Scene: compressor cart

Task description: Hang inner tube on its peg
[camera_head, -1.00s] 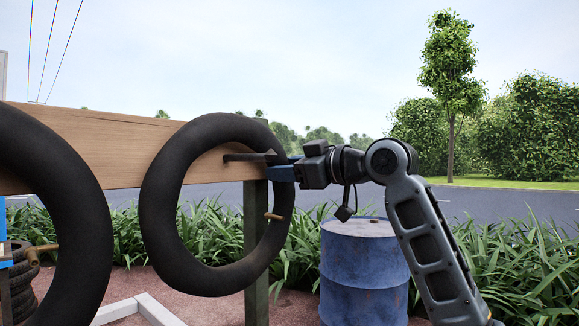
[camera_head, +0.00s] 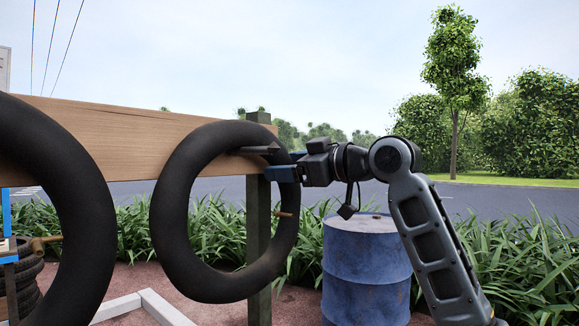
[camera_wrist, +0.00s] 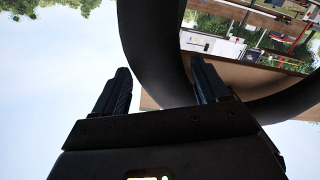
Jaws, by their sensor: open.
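A black inner tube (camera_head: 172,235) hangs upright in front of the wooden board (camera_head: 110,140). My gripper (camera_head: 280,163) is at the tube's upper right side, with its fingers open around or beside the rubber; I cannot tell whether they touch it. In the wrist view my gripper (camera_wrist: 160,92) has its two dark fingers wide apart, and the tube (camera_wrist: 155,50) curves past the right finger. A dark bar (camera_head: 260,150) shows inside the ring's upper right; I cannot tell whether it is a finger or a peg. What bears the tube's weight is not clear.
Another large black tube (camera_head: 90,200) hangs at the left. A green post (camera_head: 258,225) stands behind the tube, with a small brown peg (camera_head: 285,213) beside it. A blue barrel (camera_head: 367,265) stands below my arm. Stacked tyres (camera_head: 25,285) are at the lower left.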

